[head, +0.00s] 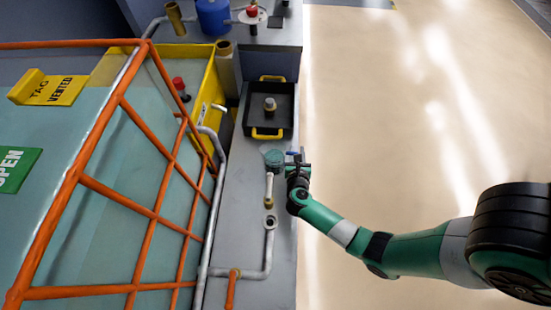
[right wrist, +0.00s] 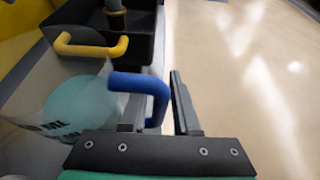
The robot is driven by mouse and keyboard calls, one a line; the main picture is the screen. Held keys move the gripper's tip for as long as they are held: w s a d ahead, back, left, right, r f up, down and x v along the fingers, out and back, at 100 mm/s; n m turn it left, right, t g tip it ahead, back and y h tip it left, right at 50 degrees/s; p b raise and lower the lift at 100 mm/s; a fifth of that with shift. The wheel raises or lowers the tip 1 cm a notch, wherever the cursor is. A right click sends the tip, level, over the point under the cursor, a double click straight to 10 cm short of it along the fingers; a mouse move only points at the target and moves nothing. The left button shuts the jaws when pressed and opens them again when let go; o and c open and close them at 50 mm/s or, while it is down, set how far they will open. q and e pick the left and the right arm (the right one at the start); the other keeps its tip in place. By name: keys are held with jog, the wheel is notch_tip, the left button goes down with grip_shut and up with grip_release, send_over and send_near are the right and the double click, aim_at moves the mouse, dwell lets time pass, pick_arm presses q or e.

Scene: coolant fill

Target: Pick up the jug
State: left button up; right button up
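The jug (head: 273,158) is a clear vessel with teal liquid and a blue handle. It stands on the grey ledge beside the black tray in the head view. In the right wrist view the jug (right wrist: 75,105) is at the left, with dark lettering partly visible on its wall, and its blue handle (right wrist: 150,85) points right. My right gripper (head: 298,160) is at the handle side of the jug. In the right wrist view its fingers (right wrist: 158,112) are apart, with the outer part of the handle seemingly between them. Contact cannot be told. My left gripper is not in view.
A black tray (head: 284,110) with yellow handles holds a small fitting just beyond the jug. A pipe with a fitting (head: 269,202) stands on the ledge on the near side. An orange-barred cage (head: 150,200) is at the left. Open floor (head: 400,110) lies right of the ledge.

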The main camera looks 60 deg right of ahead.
grip_shut()
dwell(1.1)
